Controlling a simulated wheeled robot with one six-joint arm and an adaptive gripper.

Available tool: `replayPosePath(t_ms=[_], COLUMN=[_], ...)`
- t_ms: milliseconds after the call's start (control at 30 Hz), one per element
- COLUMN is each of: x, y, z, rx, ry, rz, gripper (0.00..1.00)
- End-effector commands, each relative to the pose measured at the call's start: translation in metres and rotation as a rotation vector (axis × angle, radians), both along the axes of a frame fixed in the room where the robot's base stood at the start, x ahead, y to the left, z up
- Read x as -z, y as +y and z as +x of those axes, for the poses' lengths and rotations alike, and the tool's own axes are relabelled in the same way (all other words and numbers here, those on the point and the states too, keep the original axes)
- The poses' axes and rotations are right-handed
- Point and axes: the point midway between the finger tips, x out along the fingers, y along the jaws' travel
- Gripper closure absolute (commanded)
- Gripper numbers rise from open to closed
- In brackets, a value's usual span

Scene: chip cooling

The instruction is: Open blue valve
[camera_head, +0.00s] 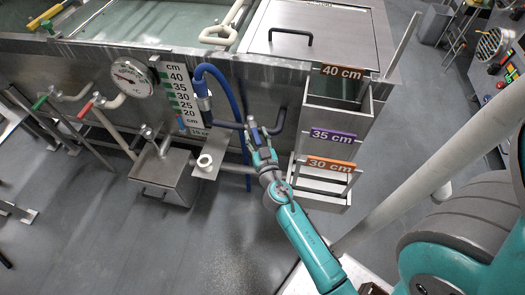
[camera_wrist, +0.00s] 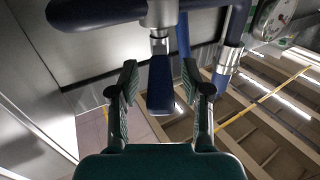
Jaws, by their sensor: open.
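The blue valve handle (camera_wrist: 160,88) hangs from a metal valve stem (camera_wrist: 159,42) in the middle of the wrist view. My gripper (camera_wrist: 159,86) is open, with one finger on each side of the handle and a gap visible on both sides. In the head view my gripper (camera_head: 255,136) is at the tank's front wall, by the dark pipe to the right of the blue hose (camera_head: 226,86). The handle is small and partly hidden there.
A gauge (camera_head: 131,77) and a level scale (camera_head: 181,92) are on the tank front to the left. Red (camera_head: 85,109) and green (camera_head: 40,103) valve handles are farther left. A stepped metal unit with height labels (camera_head: 333,135) stands close on the right.

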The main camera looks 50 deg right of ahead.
Motion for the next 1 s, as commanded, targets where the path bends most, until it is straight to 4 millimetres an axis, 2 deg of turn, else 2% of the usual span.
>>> replayPosePath(t_ms=[300, 500, 700, 967, 1000], x=[0.001, 0.001, 0.0, 0.0, 0.0], y=[0.033, 0.047, 0.052, 0.053, 0.053], z=[-0.05, -0.071, -0.079, -0.079, -0.079], rx=[0.0, 0.0, 0.001, 0.002, 0.002], ry=[0.004, 0.003, 0.0, 0.0, 0.0], rz=[-0.001, 0.001, 0.0, 0.0, 0.0], gripper=[0.52, 0.52, 0.52, 0.52, 0.62])
